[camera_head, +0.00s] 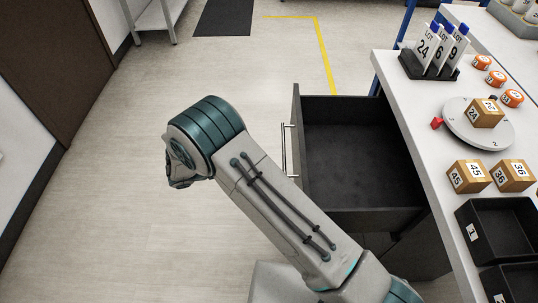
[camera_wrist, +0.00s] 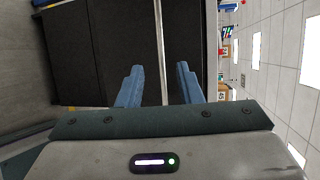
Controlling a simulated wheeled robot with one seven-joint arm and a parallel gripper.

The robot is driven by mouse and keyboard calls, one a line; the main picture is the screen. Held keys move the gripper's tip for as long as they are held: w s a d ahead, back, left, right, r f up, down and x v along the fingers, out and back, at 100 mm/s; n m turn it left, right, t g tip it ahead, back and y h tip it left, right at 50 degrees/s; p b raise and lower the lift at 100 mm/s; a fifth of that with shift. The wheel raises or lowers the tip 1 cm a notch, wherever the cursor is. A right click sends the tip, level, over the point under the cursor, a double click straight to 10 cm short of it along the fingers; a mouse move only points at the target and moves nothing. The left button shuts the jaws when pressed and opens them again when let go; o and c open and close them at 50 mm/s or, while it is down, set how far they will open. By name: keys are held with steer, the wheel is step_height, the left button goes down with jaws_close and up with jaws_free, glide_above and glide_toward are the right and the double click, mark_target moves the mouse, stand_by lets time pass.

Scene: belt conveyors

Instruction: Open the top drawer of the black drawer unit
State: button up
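The black drawer unit stands under the right-hand white table; its dark lower side (camera_head: 425,245) shows in the head view. Its top drawer (camera_head: 350,160) is pulled well out, and its inside looks empty. A silver bar handle (camera_head: 285,150) is on the drawer's left-facing front. In the head view my wrist is left of the handle, and my gripper fingers are hidden. In the wrist view my gripper (camera_wrist: 158,76) has its two blue fingers apart, with dark fronts beyond. A thin pale bar, apparently the handle, runs between them; I cannot tell whether they touch it.
The white table (camera_head: 405,110) carries a LOT card holder (camera_head: 430,65), a round turntable (camera_head: 460,128), numbered boxes (camera_head: 468,176) and black bins (camera_head: 490,225). The floor (camera_head: 110,210) left of the drawer is clear. A grey shelf stands at the back left.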

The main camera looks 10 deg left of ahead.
steer(key=shift+v, duration=1.55)
steer(key=shift+d, duration=0.1)
steer(key=d+r+m+g+y+p, duration=0.1)
steer(key=d+r+m+g+y, duration=0.25)
steer(key=d+r+m, duration=0.5)
steer(key=d+r+m+g+y, duration=0.2)
steer(key=d+r+m+g, duration=0.35)
steer(key=d+m, duration=0.5)
steer(key=s+d+r+m+t+y+p, duration=0.1)
steer(key=s+d+r+m+y, duration=0.3)
steer(key=m, duration=0.7)
steer(key=s+d+r+m+t+y+p, duration=0.1)
steer(key=s+d+r+m+y, duration=0.3)
steer(key=s+d+m, duration=0.4)
steer(key=shift+s+r+m+t, duration=0.7)
steer(key=shift+s+m, duration=0.45)
steer(key=shift+m, duration=0.65)
